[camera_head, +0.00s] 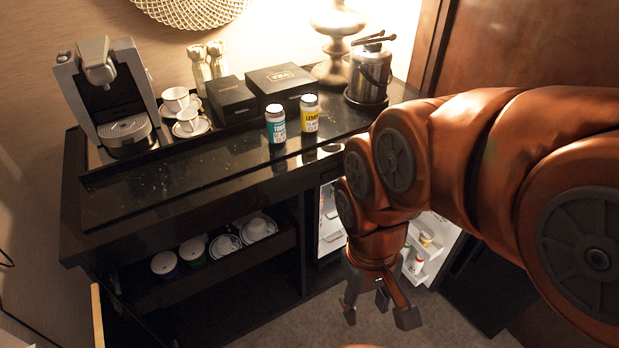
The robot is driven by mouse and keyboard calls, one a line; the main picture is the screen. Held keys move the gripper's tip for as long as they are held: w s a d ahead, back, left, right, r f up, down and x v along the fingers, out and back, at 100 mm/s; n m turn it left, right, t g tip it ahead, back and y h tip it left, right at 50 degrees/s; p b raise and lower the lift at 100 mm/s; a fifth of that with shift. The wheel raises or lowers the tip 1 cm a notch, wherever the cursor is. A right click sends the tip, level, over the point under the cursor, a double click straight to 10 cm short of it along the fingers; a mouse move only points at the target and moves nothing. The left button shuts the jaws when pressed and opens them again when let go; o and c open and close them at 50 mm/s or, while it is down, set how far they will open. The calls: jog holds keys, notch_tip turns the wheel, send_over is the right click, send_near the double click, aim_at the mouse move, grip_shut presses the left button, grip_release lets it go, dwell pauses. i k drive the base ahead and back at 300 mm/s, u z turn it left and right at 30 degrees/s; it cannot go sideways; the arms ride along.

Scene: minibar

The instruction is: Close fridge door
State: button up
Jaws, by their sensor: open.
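The fridge (329,222) is built into the cabinet below the counter, right of the open shelf. Its lit white interior shows to the left of my arm. The fridge door (438,243) stands open, with its inner shelves facing the room and a few small items on them. My arm crosses in front and hides much of the fridge opening and part of the door. My gripper (380,312) points down in front of the fridge, left of the door's lower shelf. It is open and empty. I cannot tell whether it touches the door.
The dark counter (150,190) carries a coffee machine (112,95), cups, black boxes, two bottles (276,124), an ice bucket (370,75) and a lamp. Cups and saucers (240,234) sit in the open shelf below. Carpeted floor (290,320) is free before the cabinet.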

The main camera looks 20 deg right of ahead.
aim_at(450, 240)
jog(key=u, duration=1.1)
jog(key=k, duration=1.2)
jog(key=z, duration=1.25)
